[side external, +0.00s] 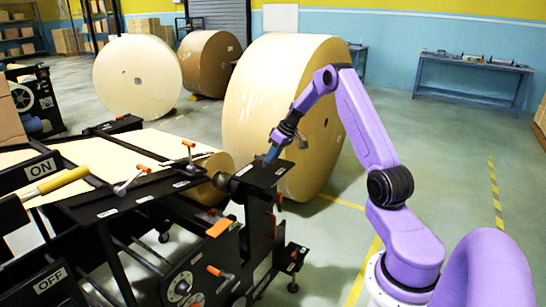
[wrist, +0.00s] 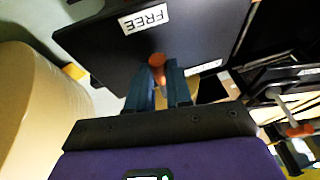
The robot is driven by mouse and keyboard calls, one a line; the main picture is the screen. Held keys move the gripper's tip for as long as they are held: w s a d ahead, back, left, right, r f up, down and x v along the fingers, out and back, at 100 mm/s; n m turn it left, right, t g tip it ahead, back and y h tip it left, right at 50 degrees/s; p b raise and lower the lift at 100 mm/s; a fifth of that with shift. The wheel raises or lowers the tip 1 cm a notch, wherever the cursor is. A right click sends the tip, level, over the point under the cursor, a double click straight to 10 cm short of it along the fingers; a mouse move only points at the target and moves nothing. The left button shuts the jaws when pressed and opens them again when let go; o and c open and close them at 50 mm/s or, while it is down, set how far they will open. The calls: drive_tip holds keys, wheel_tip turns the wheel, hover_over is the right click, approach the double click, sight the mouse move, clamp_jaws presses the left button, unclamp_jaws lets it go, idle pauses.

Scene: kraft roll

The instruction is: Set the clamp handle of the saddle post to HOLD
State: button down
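The saddle post (side external: 258,205) is a black column with a flat black top plate (side external: 262,172) at the machine's right end. In the wrist view its dark plate (wrist: 185,30) carries a white FREE label (wrist: 145,18). A second white label (wrist: 205,66) is too oblique to read. The clamp handle (wrist: 157,61) shows only its orange end, below FREE. My gripper (side external: 270,157) reaches down to the plate from above. In the wrist view my gripper (wrist: 158,75) has its two blue fingers close together, with the orange end between their tips. The rest of the handle is hidden.
A huge kraft roll (side external: 262,90) stands just behind the post. Orange-tipped levers (side external: 188,145) and a lever with ON and OFF labels (side external: 50,187) are to the left. Open floor (side external: 325,240) lies right of the post.

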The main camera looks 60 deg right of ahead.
drive_tip(key=shift+a, duration=0.1)
drive_tip(key=m+h, duration=0.1)
drive_tip(key=m, duration=0.1)
drive_tip(key=a+m+h, duration=0.1)
drive_tip(key=m, duration=0.1)
drive_tip(key=shift+a+m, duration=0.2)
drive_tip(key=shift+m, duration=0.2)
drive_tip(key=m, duration=0.1)
drive_tip(key=m+h, duration=0.1)
drive_tip(key=m, duration=0.1)
drive_tip(key=a+m+h, duration=0.1)
drive_tip(key=shift+w+a, duration=0.1)
drive_tip(key=shift+w, duration=0.25)
drive_tip(key=m, duration=0.1)
drive_tip(key=m+h, duration=0.1)
drive_tip(key=m, duration=0.1)
drive_tip(key=w+a+m+g, duration=0.1)
drive_tip(key=m, duration=0.1)
drive_tip(key=shift+h, duration=0.3)
drive_tip(key=shift+w+a+m+g+h, duration=0.1)
drive_tip(key=shift+w+m+g+h, duration=0.2)
drive_tip(key=shift+m, duration=0.75)
drive_tip(key=shift+w+m+g+h, duration=0.2)
drive_tip(key=shift+w+m+g, duration=0.15)
drive_tip(key=shift+m, duration=0.7)
drive_tip(key=c, duration=1)
unclamp_jaws()
drive_tip(key=shift+c, duration=0.2)
